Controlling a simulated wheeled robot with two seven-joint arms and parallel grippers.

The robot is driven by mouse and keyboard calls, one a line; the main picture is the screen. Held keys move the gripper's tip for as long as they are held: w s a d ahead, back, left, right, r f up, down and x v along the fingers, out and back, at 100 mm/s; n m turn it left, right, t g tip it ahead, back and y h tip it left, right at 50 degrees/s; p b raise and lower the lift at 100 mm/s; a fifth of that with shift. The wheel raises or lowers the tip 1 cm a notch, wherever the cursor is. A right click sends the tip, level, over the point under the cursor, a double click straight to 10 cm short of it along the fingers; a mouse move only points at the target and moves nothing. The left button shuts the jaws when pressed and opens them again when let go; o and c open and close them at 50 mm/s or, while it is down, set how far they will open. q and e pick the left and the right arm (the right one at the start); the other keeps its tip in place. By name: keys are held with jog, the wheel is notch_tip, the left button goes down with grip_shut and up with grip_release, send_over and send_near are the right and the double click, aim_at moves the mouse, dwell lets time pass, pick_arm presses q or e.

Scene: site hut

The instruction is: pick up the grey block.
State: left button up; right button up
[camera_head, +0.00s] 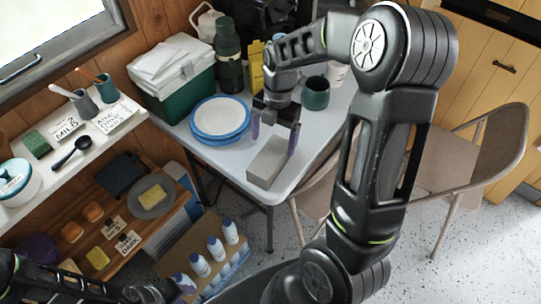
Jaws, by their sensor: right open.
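A grey block (265,166) lies near the front edge of the white table (226,166). My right gripper (273,134) points down at the block's far end, its two purple-tipped fingers spread wide. One finger is left of the block's far end and the other overlaps its right edge in the picture. I cannot tell whether either finger touches it. The gripper holds nothing. My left gripper (178,288) is low at the bottom left, partly cut off, with a purple fingertip showing; its opening is unclear.
Stacked blue-rimmed plates (220,116), a green cooler box (178,90), a dark green flask (229,60) and a green mug (315,93) stand behind the block. A carton of white bottles (217,249) is below left. A folding chair (452,160) stands right.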

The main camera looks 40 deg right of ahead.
aim_at(270, 155)
jog(key=shift+a+f, duration=0.2)
jog(key=shift+f, duration=1.1)
jog(key=shift+s+a+f+p, duration=0.15)
jog(key=shift+f+p, duration=0.1)
jog(key=shift+f, duration=0.6)
jog(key=shift+w+a+f+p, duration=0.1)
jog(key=shift+f+p, duration=0.1)
jog(key=shift+f, duration=0.7)
jog(key=shift+s+a+f+p, duration=0.15)
jog(key=shift+f+p, duration=0.1)
jog(key=shift+f, duration=0.6)
jog(key=shift+c, duration=0.6)
jog(key=shift+w+r, duration=0.1)
grip_shut()
